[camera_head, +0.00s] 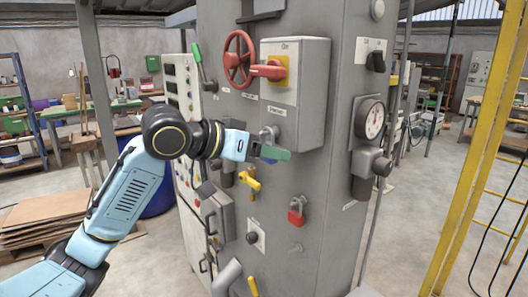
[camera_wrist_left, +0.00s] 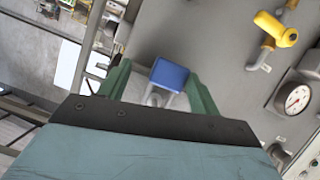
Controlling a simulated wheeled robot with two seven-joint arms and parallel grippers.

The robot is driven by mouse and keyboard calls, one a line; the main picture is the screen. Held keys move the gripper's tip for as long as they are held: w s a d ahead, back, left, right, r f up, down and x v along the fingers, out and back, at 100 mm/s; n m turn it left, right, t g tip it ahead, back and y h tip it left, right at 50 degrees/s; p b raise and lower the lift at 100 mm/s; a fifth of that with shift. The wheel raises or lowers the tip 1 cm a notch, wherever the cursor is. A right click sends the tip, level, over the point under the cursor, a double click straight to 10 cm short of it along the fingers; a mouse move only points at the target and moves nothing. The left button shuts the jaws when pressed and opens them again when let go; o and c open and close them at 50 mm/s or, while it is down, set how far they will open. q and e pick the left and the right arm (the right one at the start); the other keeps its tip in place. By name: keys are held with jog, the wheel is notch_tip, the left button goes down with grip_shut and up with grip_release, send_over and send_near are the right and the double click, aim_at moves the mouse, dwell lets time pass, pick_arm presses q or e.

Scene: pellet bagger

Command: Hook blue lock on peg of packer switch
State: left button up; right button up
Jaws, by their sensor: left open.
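My left gripper (camera_head: 272,151) is open at the grey cabinet, its green fingers below the switch box (camera_head: 312,92) with the red handle (camera_head: 268,71). In the left wrist view the blue lock (camera_wrist_left: 169,74) sits between the two spread green fingers, its grey shackle (camera_wrist_left: 154,97) toward the gripper's palm. I cannot tell whether the shackle is around a peg. My right gripper is not in view.
A red padlock (camera_head: 296,211) hangs on the cabinet to the lower right. A yellow valve handle (camera_head: 250,181) is just below my gripper. A round gauge (camera_head: 370,118) is on the right face and a red handwheel (camera_head: 239,60) at upper left. Yellow rails (camera_head: 481,140) stand at right.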

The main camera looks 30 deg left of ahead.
pick_arm(q)
jog(key=b+v, duration=0.2)
jog(key=v, duration=1.1)
jog(key=shift+b, duration=0.35)
jog(key=shift+s+a+r, duration=0.1)
